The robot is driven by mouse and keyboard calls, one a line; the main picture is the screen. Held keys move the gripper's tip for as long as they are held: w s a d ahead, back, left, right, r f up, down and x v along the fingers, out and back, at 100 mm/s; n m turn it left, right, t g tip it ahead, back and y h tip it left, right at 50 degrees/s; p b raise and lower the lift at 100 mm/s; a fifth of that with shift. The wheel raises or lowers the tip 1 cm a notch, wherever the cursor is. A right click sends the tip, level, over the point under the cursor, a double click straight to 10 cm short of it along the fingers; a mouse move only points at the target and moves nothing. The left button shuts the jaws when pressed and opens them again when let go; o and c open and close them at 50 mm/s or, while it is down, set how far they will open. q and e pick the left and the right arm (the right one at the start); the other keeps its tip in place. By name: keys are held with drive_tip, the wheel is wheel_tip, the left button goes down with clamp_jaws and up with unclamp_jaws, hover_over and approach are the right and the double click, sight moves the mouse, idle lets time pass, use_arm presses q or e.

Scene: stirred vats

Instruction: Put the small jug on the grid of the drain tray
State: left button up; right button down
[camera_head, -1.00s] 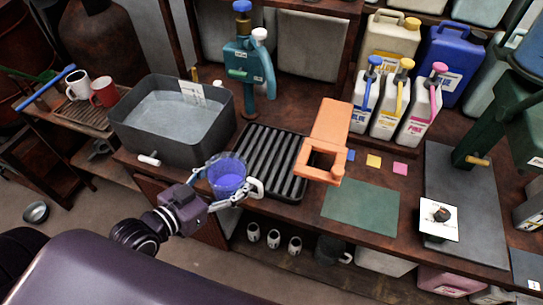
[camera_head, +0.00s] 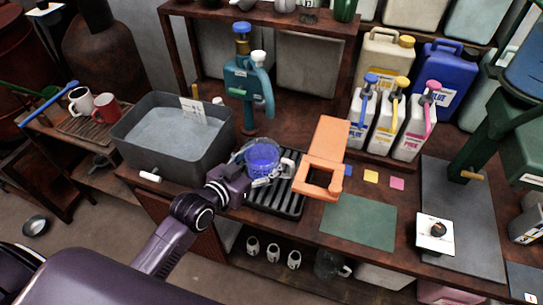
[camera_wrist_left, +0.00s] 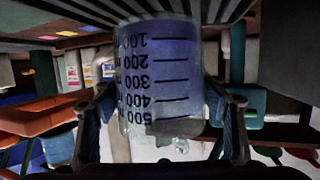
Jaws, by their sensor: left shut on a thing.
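The small jug (camera_head: 262,155) is clear, with blue contents. My left gripper (camera_head: 270,173) is shut on it from the front, its fingers on either side. The jug is upright over the back part of the black drain tray (camera_head: 294,208), whose grid bars run front to back. In the left wrist view the jug (camera_wrist_left: 160,75) fills the middle, upside down, with its measuring marks facing me and dark grid bars (camera_wrist_left: 75,10) near its base. I cannot tell whether the base touches the grid. My right gripper is out of view.
A grey basin (camera_head: 160,155) of liquid stands left of the tray. An orange stand (camera_head: 325,150) rises close on the right. A teal pump (camera_head: 245,85) stands behind. A green mat (camera_head: 358,222) and pump bottles (camera_head: 390,120) are farther right.

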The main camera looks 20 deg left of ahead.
sight(271, 159)
use_arm(q)
drive_tip(key=w, duration=0.2)
drive_tip(key=w+d, duration=0.1)
drive_tip(key=w, duration=0.1)
drive_tip(key=shift+d, duration=0.1)
drive_tip(key=shift+f, duration=1.75)
drive_tip(key=o, duration=1.4)
drive_tip(key=shift+f, duration=0.1)
drive_tip(key=shift+c, duration=0.2)
drive_tip(key=v, duration=1.2)
